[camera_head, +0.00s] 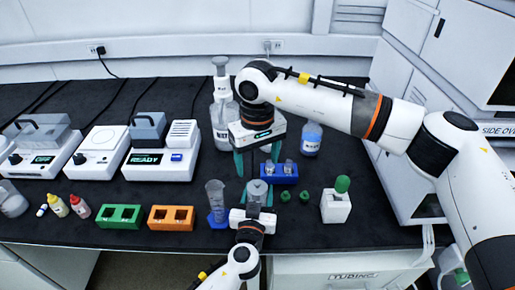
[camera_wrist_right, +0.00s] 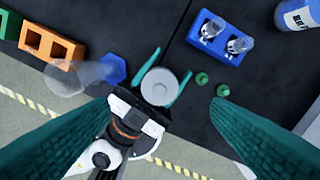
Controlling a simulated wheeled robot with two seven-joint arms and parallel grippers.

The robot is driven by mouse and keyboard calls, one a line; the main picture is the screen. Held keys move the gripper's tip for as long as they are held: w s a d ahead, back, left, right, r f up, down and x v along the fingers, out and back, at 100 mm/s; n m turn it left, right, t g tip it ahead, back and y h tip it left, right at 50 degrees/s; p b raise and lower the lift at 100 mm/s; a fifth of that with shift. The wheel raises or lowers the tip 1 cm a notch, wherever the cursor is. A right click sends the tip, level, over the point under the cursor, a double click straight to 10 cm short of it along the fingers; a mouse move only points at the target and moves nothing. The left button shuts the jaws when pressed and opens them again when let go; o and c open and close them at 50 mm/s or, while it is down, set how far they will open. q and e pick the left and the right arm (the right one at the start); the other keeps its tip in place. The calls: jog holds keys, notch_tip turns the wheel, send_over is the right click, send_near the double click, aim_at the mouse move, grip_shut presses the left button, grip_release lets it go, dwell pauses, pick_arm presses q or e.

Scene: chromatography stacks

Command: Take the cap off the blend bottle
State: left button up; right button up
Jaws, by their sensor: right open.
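The blend bottle (camera_head: 256,187) appears as a small clear container near the table's front edge. Its round grey cap (camera_wrist_right: 160,86) is on it, seen from above in the right wrist view. My left gripper (camera_head: 257,199) comes from the front with its teal fingers on both sides of the bottle and appears shut on it. My right gripper (camera_head: 257,165) is open and empty, pointing down above and behind the bottle. In the right wrist view its two large teal fingers stand apart, with the cap between and beyond them. I cannot tell whether the bottle touches the table.
A blue rack (camera_head: 279,178) with two vials and two green caps (camera_head: 294,196) are to the right. A clear cylinder on a blue base (camera_head: 216,202) stands close on the left. Orange (camera_head: 171,218) and green (camera_head: 119,217) racks lie further left. A dispenser bottle (camera_head: 223,115) stands behind.

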aim_at(258, 183)
notch_tip(258, 183, down, 8)
jog(key=shift+f, duration=0.1)
dwell(0.4)
jog(key=c, duration=1.2)
jog(key=shift+o, duration=0.2)
jog(key=shift+r, duration=0.2)
jog(key=shift+r, duration=1)
jog(key=shift+r, duration=2)
pick_arm(q)
jog(key=o, duration=1.4)
